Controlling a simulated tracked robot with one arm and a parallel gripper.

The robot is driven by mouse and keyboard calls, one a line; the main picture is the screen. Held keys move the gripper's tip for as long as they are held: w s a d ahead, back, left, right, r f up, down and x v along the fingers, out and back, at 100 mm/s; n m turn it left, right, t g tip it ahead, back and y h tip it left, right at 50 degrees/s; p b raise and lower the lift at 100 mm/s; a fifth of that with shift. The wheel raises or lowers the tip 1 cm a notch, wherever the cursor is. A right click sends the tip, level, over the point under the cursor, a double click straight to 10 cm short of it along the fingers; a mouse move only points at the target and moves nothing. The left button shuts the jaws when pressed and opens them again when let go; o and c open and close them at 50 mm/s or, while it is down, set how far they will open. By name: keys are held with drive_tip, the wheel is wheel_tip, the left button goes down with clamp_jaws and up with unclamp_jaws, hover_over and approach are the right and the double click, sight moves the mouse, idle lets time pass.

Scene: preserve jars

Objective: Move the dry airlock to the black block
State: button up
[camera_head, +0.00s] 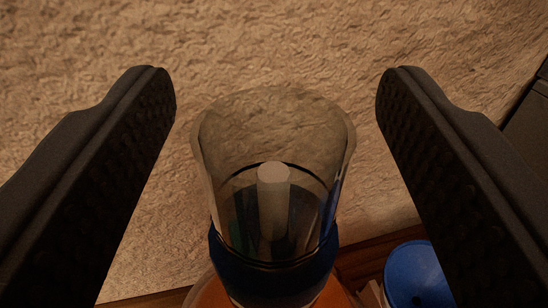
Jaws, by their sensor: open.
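A clear, cup-shaped airlock (272,125) with a pale inner tube (273,195) stands on a dark blue lid or collar (270,270) at the bottom centre. An orange jar (212,294) shows partly below the collar. My gripper (276,85) is open, with one dark ridged finger on each side of the airlock and a gap to both. Whether the airlock holds liquid is hard to tell. The black block may be the dark object (529,120) at the right edge, mostly cut off by the frame.
Another blue round lid (417,275) with a small dark hole sits at the lower right, partly behind my right finger. A brown wooden edge (375,255) runs along the bottom. A rough beige wall (270,40) fills the background.

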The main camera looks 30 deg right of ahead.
drive_tip(key=shift+w+d, duration=0.1)
drive_tip(key=shift+w, duration=0.15)
drive_tip(key=c, duration=1.1)
wheel_tip(320, 180, up, 10)
drive_tip(key=shift+b, duration=0.45)
